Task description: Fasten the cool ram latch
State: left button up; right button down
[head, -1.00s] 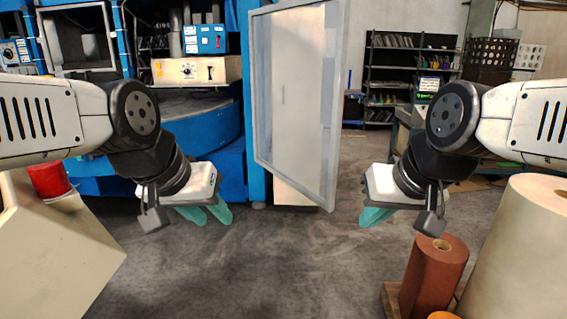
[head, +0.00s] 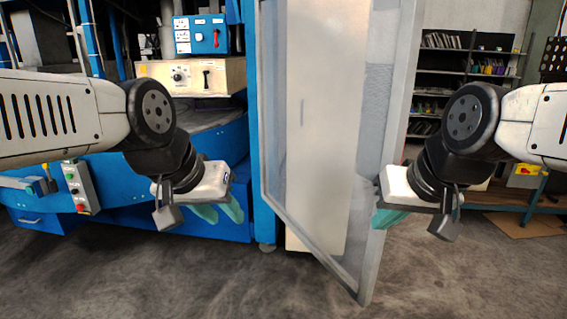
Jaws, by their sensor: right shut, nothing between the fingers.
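No part is readable as the cool ram latch. The blue machine carries a blue control box (head: 202,35) with a small red switch, above a cream control box (head: 190,76) with a round dial and a dark upright lever or slot. Their lettering is too small to read. My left gripper (head: 222,219) is in front of the machine, below the cream box, with its two teal fingers apart and nothing between them. My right gripper (head: 385,219) is shut and empty, in front of the right edge of a grey-framed clear door panel (head: 322,130); I cannot tell whether it touches.
The door panel stands swung out in the middle. A button box (head: 80,187) is on the machine at the left. A shelf rack (head: 440,95) and a low bench (head: 510,197) stand at the right. The grey floor (head: 250,290) in front is clear.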

aim_at(215, 31)
jog(key=i+l+u, duration=0.1)
jog(key=i+u, duration=0.2)
jog(key=i, duration=0.15)
jog(key=i+l+u, duration=0.25)
jog(key=i, duration=0.15)
jog(key=i+l+u, duration=0.3)
jog(key=i+j+z, duration=0.1)
jog(key=i+j, duration=0.3)
jog(key=i+j+z, duration=0.1)
jog(key=i+j, duration=0.3)
jog(key=i+j+z, duration=0.1)
jog(key=i+j, duration=0.25)
jog(key=j, duration=0.2)
jog(key=i+j+z, duration=0.1)
jog(key=i+j, duration=0.25)
jog(key=j, duration=0.15)
jog(key=i+j+z, duration=0.1)
jog(key=i+j, duration=0.25)
jog(key=j, duration=0.15)
